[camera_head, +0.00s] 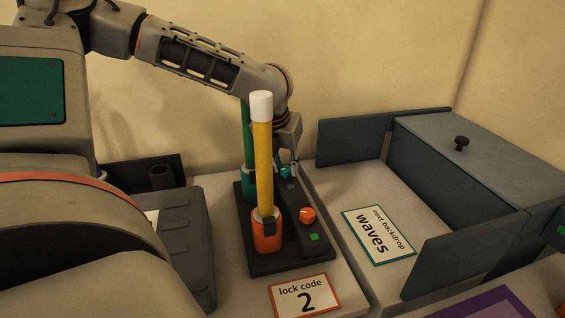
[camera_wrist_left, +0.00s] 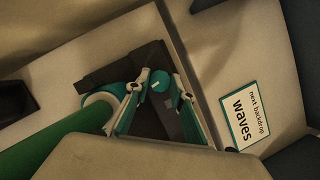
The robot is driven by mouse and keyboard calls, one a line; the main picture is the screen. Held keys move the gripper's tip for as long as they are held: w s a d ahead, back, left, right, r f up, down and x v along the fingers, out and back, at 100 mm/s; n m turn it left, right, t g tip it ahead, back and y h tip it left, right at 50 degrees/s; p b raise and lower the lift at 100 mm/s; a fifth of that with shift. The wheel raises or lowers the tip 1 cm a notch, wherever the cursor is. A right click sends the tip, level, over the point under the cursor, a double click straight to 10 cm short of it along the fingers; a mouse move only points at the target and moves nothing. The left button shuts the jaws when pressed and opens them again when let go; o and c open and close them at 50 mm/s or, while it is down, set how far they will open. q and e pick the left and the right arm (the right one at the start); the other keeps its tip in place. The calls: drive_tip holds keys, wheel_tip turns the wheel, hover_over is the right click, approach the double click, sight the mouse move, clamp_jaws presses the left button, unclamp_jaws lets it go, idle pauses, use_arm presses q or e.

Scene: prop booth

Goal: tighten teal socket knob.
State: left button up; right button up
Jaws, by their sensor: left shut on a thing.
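The teal socket (camera_head: 247,176) stands at the back of a dark base (camera_head: 290,262) and holds a green rod (camera_head: 249,130). The rod also shows in the left wrist view (camera_wrist_left: 55,150). The teal knob (camera_head: 287,172) sits to the right of the socket and is partly hidden behind my left gripper (camera_head: 293,170). In the left wrist view the fingers (camera_wrist_left: 161,86) reach down on both sides of the teal knob (camera_wrist_left: 158,87) and are shut on it. My right gripper is in neither view.
An orange socket (camera_head: 267,236) with a yellow rod (camera_head: 263,165) and an orange knob (camera_head: 308,214) are at the front of the base. A "lock code 2" card (camera_head: 304,296) lies before it. A "waves" card (camera_head: 379,235) lies right, between grey panels (camera_head: 352,141).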

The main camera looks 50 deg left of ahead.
use_arm(q)
drive_tip(key=shift+f, duration=0.15)
idle(0.3)
drive_tip(key=o, duration=1.1)
drive_tip(key=shift+r, duration=0.2)
drive_tip(key=shift+s+r, duration=0.1)
drive_tip(key=shift+r, duration=0.15)
drive_tip(key=v, duration=1.1)
drive_tip(key=shift+r, duration=0.1)
